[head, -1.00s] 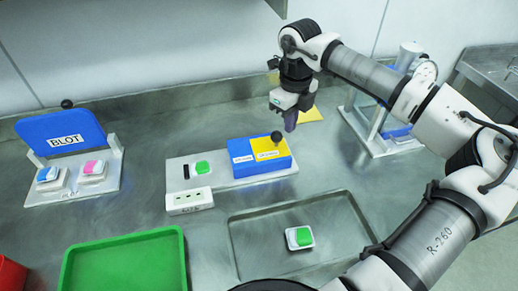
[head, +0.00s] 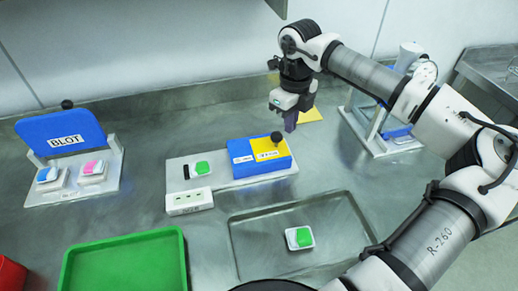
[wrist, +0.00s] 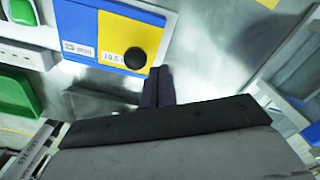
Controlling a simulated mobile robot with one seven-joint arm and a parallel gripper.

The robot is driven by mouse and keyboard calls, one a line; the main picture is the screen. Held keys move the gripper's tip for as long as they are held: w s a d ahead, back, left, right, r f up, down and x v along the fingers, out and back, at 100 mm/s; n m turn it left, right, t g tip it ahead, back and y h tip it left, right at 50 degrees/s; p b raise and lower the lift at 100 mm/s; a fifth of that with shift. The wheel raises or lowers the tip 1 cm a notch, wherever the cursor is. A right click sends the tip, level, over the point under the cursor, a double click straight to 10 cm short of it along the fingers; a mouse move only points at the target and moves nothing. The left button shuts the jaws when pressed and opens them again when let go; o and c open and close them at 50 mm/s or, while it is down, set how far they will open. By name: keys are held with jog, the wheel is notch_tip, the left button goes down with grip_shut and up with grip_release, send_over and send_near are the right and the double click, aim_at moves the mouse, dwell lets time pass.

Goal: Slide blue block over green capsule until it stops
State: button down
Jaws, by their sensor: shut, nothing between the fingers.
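The blue block (head: 242,158) has a yellow section on top and a dark round knob (head: 277,138). It sits at the right end of a pale base plate (head: 220,185). The green capsule (head: 202,168) lies uncovered on the left part of that plate, with a gap between it and the block. My gripper (head: 290,122) is shut and empty, pointing down just beyond the block's right end near the knob. In the wrist view the dark fingers (wrist: 158,88) are together beside the block's edge (wrist: 70,30), close to the knob; contact cannot be told.
A BLOT stand (head: 65,145) with two capsules is at left. A green tray (head: 125,265) and a metal tray (head: 240,250) holding a green-white capsule (head: 299,237) are in front. A frame (head: 385,135) stands at right. A yellow sheet (head: 311,115) lies behind my gripper.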

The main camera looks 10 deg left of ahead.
aim_at(238, 153)
jog(key=shift+f, duration=0.25)
dwell(0.4)
jog(key=shift+f+b, duration=1.9)
jog(key=shift+s+a+b, duration=0.6)
jog(key=shift+s+a, duration=0.35)
jog(key=shift+a, duration=1.4)
jog(key=shift+s+a+b, duration=0.6)
jog(key=shift+s+a, duration=0.4)
jog(key=shift+a, duration=1.3)
jog(key=shift+s+a+b, duration=0.6)
jog(key=shift+s+a, duration=0.35)
jog(key=shift+a, duration=1.4)
jog(key=shift+d, duration=0.1)
jog(key=shift+w+d, duration=0.3)
jog(key=shift+d, duration=0.35)
notch_tip(238, 153, up, 8)
jog(key=p, duration=0.4)
